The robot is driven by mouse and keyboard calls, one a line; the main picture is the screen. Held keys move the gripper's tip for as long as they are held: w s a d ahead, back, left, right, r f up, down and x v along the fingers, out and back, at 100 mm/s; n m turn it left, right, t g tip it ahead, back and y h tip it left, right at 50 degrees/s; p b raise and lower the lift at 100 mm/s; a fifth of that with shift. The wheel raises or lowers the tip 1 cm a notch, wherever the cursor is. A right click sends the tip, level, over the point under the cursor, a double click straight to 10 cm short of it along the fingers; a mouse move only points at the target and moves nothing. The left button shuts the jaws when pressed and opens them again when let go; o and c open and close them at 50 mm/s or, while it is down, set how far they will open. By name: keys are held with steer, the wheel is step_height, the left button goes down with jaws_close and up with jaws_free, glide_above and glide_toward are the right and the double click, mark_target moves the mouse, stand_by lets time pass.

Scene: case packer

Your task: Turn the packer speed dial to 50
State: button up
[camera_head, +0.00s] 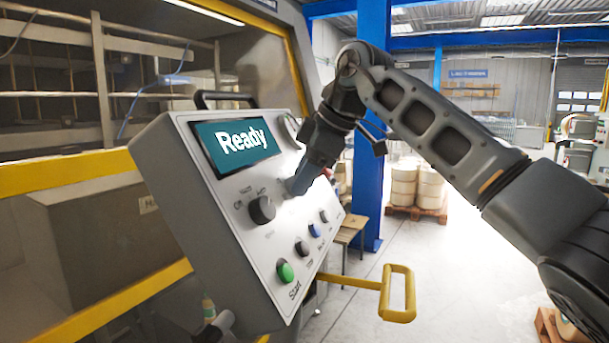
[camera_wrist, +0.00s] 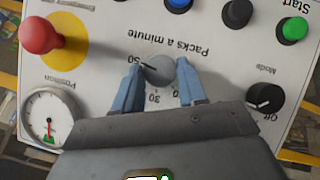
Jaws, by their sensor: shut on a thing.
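The packer speed dial (camera_wrist: 160,69) is a grey round knob under the printed words "Packs a minute", which read upside down in the wrist view. A 50 shows on its left and a 30 below it; other marks are partly hidden by my fingers. Its dark pointer line seems to lie towards the 50 side, but the exact reading is unclear. My gripper (camera_wrist: 157,84) has its blue fingers on both sides of the dial, shut on it. In the head view my gripper (camera_head: 299,186) is at the panel face and hides the dial.
The grey control panel (camera_head: 190,170) has a screen (camera_head: 240,138) reading "Ready". Near the dial are a black mode knob (camera_wrist: 265,97), a green start button (camera_wrist: 295,28), a red emergency button (camera_wrist: 39,35) and a position gauge (camera_wrist: 46,117). A yellow handle (camera_head: 398,292) juts out below.

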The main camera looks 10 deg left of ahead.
steer(key=shift+f, duration=0.15)
steer(key=o, duration=1.1)
steer(key=shift+c, duration=0.2)
steer(key=shift+r, duration=0.2)
steer(key=b+v, duration=0.2)
steer(key=v, duration=0.5)
steer(key=shift+d+r, duration=0.15)
steer(key=shift+d, duration=0.05)
steer(key=shift+s, duration=0.1)
